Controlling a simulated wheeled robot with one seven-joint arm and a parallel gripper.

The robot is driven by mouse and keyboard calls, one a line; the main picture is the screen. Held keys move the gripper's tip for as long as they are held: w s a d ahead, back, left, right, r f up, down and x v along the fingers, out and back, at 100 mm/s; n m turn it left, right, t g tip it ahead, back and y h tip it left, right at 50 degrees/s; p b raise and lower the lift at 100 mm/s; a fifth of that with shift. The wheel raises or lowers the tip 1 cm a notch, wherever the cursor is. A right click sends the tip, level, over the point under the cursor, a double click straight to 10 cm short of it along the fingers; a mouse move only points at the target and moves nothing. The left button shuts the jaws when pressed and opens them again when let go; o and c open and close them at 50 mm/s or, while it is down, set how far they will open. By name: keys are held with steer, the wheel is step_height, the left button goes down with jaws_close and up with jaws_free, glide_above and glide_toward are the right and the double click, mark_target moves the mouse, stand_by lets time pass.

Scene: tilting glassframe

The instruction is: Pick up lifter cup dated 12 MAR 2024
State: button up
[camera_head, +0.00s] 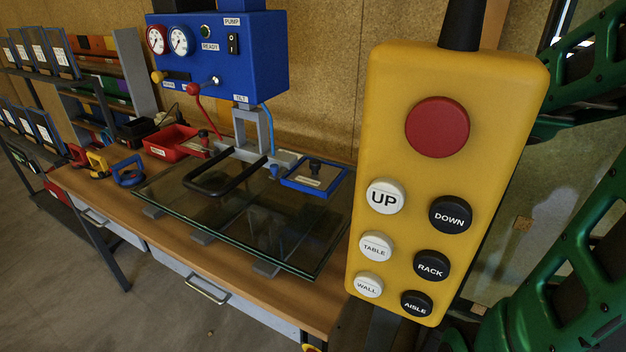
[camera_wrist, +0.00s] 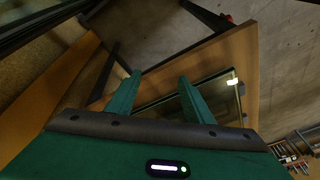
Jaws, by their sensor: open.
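Several suction lifter cups stand at the left end of the workbench in the head view: a red one (camera_head: 78,155), a yellow one (camera_head: 97,164) and a blue one (camera_head: 129,171). Black-knobbed pieces sit in the red tray (camera_head: 160,143) and in the blue tray (camera_head: 299,185). I cannot read a date on any of them. My gripper (camera_wrist: 160,76) shows in the wrist view, its two green fingers apart with nothing between them. It is above the bench side, with the glass beyond the fingers. No lifter cup can be made out near it.
A blue pump box (camera_head: 240,55) stands behind. A yellow button pendant (camera_head: 440,180) hangs close at the right. Shelves with labelled frames (camera_head: 40,52) stand at the left.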

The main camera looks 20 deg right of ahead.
steer(key=w+a+n+t+y, duration=0.3)
steer(key=w+a+n+y, duration=0.15)
steer(key=w, duration=0.85)
steer(key=n+t+y, duration=0.3)
glide_toward(315, 164)
steer(key=f, duration=0.2)
steer(key=x, duration=0.5)
steer(key=shift+w+d+r, duration=0.15)
steer(key=shift+w+r, duration=0.1)
steer(key=shift+w, duration=0.15)
steer(key=shift+w+r+x, duration=0.1)
steer(key=shift+w+x, duration=0.05)
steer(key=shift+x, duration=1.2)
steer(key=shift+w+r+x, duration=0.15)
steer(key=shift+w+x, duration=0.05)
steer(key=shift+x, duration=1.15)
steer(key=shift+d, duration=0.25)
jaws_close()
